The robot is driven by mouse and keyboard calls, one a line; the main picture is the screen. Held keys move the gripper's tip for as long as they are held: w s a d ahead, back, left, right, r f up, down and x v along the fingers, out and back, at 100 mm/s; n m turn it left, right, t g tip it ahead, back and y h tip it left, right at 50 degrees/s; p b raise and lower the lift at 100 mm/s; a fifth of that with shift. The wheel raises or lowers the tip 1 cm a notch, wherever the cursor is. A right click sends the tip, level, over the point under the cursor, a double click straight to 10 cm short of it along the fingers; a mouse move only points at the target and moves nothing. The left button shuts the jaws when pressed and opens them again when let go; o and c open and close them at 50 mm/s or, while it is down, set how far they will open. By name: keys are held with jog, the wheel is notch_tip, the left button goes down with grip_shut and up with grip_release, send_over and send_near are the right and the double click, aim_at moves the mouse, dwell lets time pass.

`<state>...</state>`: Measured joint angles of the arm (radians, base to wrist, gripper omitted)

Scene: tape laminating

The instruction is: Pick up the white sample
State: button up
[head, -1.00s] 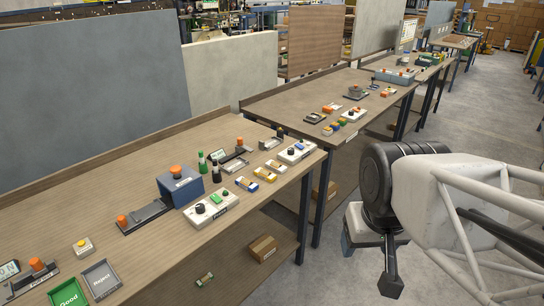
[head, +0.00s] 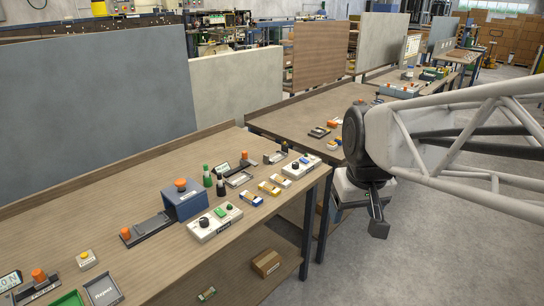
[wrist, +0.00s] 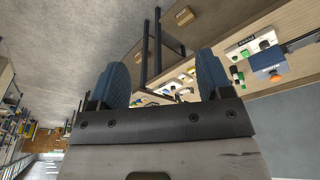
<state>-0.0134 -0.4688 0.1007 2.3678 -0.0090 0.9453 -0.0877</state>
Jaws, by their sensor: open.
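Several small samples lie in a diagonal row near the front right of the near table. They are a blue-and-white one (head: 250,198), a yellow one (head: 268,188) and a pale one with yellow (head: 280,180). The pale one looks most like the white sample, but it is too small to be sure. My gripper (head: 358,213) is off the table's right end, in front of the gap between the tables. In the wrist view its blue fingers are spread apart with nothing between them (wrist: 162,72).
A white control box (head: 215,222) with a black knob and a similar one (head: 301,166) flank the samples. Dark and green bottles (head: 207,176) and a blue box (head: 184,199) stand behind. A cardboard box (head: 266,262) sits on the lower shelf. The floor at right is clear.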

jog(key=w+a+n, duration=0.2)
jog(key=w, duration=1.3)
jog(key=n+g, duration=0.2)
jog(key=n, duration=0.4)
send_over(277, 175)
jog(key=f, duration=2.1)
jog(key=shift+s, duration=0.2)
jog(key=shift+w+f, duration=0.2)
jog(key=shift+w, duration=0.05)
jog(key=shift+f, duration=0.1)
jog(key=shift+f, duration=1.2)
jog(key=shift+f, duration=0.1)
